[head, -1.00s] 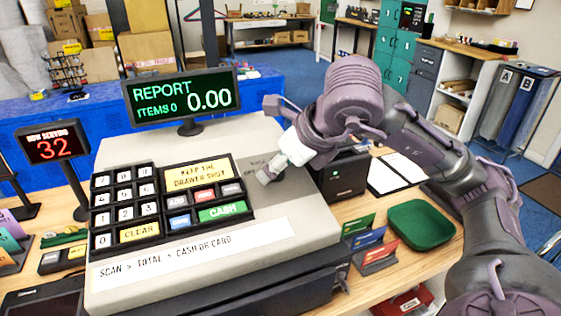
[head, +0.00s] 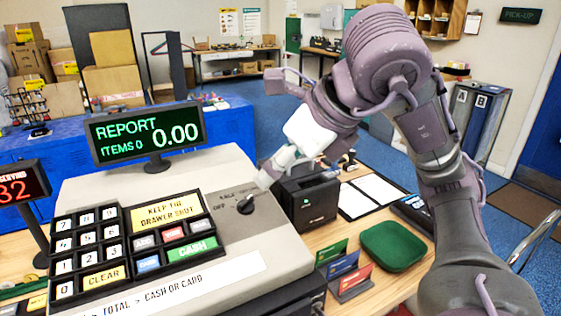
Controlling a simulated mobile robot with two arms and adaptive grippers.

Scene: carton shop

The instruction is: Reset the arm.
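My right arm comes in from the right and reaches over the cash register (head: 232,236). My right gripper (head: 264,180) points down and left above the register's right side. Its tips are just above and to the right of a small black knob (head: 245,207) with printed labels around it. The tips look apart from the knob. I see the fingers edge-on and cannot tell whether they are open or shut. The register display (head: 146,137) reads REPORT, ITEMS 0, 0.00. My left gripper is not in view.
A black printer (head: 308,200) stands right of the register. A card rack (head: 345,275), a green tray (head: 393,246) and a white clipboard (head: 378,188) lie on the wooden counter. A red-digit sign (head: 18,188) stands at the left. The keypad (head: 88,248) is uncovered.

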